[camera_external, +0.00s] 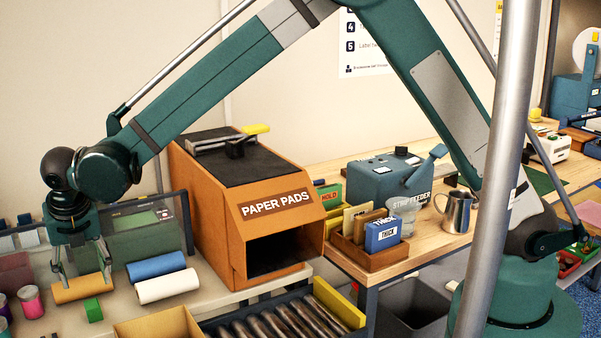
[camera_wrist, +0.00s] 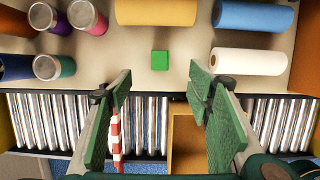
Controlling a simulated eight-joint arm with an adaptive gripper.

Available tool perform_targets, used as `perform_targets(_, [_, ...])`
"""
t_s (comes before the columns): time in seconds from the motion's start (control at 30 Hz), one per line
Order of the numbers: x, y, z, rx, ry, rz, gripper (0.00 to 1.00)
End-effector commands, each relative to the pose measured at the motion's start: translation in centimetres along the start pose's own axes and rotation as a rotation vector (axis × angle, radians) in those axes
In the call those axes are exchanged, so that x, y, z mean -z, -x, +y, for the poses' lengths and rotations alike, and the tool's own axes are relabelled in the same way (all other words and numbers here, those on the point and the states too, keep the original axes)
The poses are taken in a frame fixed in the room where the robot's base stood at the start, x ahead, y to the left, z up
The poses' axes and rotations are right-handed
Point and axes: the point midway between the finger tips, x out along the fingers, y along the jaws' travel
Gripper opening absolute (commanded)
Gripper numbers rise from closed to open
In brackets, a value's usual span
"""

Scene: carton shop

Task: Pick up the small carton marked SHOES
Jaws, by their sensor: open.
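No marking that reads SHOES shows in either view, so I cannot tell which thing is that carton. A small green block (camera_external: 93,310) stands on the pale bench. In the wrist view the green block (camera_wrist: 160,60) shows a plain top, beyond and between my fingertips. My gripper (camera_external: 84,277) hangs at the left over the bench, pointing down, open and empty. In the wrist view my gripper (camera_wrist: 160,88) has its two green fingers wide apart, touching nothing. A tan open box (camera_external: 158,325) sits at the bench's front; it also shows in the wrist view (camera_wrist: 184,135).
A yellow roll (camera_external: 82,290), a blue roll (camera_external: 156,267) and a white roll (camera_external: 168,286) lie near the block. Several coloured spools (camera_wrist: 87,16) stand at left. The orange PAPER PADS housing (camera_external: 235,210) rises to the right. Metal rollers (camera_wrist: 150,120) run along the front.

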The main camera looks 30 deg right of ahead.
Motion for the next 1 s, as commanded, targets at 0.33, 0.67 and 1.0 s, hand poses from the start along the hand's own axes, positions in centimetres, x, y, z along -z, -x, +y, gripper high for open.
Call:
perform_targets(0.33, [-0.6,2.1,0.0,0.000,0.000,0.000,0.51])
perform_targets(0.67, [-3.7,12.2,-0.1,0.000,0.000,0.000,0.51])
perform_targets(1.0, [-6.0,19.6,0.0,0.000,0.000,0.000,0.51])
